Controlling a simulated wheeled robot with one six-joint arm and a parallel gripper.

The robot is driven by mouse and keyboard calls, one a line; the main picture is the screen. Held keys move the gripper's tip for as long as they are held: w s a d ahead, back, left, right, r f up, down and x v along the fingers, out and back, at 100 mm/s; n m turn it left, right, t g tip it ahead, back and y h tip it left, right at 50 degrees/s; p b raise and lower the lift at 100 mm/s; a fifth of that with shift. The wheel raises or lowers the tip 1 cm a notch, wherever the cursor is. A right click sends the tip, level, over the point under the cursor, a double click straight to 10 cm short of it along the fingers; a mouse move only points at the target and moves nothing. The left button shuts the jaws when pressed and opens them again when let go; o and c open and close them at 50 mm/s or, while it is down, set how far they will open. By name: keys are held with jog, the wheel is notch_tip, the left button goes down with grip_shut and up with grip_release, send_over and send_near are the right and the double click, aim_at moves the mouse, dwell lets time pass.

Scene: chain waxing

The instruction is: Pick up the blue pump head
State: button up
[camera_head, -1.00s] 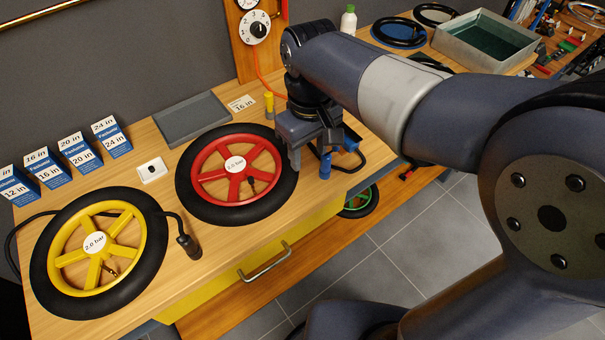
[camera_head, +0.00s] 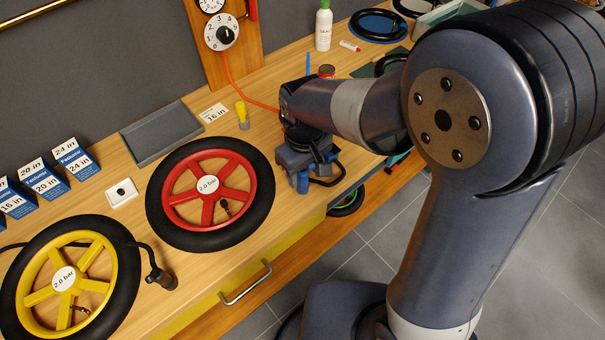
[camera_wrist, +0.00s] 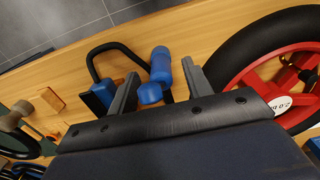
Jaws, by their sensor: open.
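The blue pump head, a rounded blue cylinder (camera_wrist: 161,62), shows in the wrist view between the two grey fingers of my gripper (camera_wrist: 160,70). A second rounded blue piece (camera_wrist: 149,93) is closer to the palm. I cannot tell whether the fingers touch the pump head. A black hose (camera_wrist: 112,46) loops from near it to a blue block (camera_wrist: 98,96) left of the left finger. In the head view my gripper (camera_head: 302,170) is low over the bench's front edge, and a blue cylinder (camera_head: 303,184) shows beneath it. The gripper is open.
The red wheel with black tire (camera_head: 209,192) lies close to the left of my gripper. A yellow wheel (camera_head: 68,278) lies farther left. A yellow-topped valve piece (camera_head: 242,113) stands behind on the bench. A drawer handle (camera_head: 247,283) sticks out in front.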

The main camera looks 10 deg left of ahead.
jog(key=shift+c, duration=0.2)
grip_shut()
dwell(0.4)
jog(key=shift+r, duration=0.1)
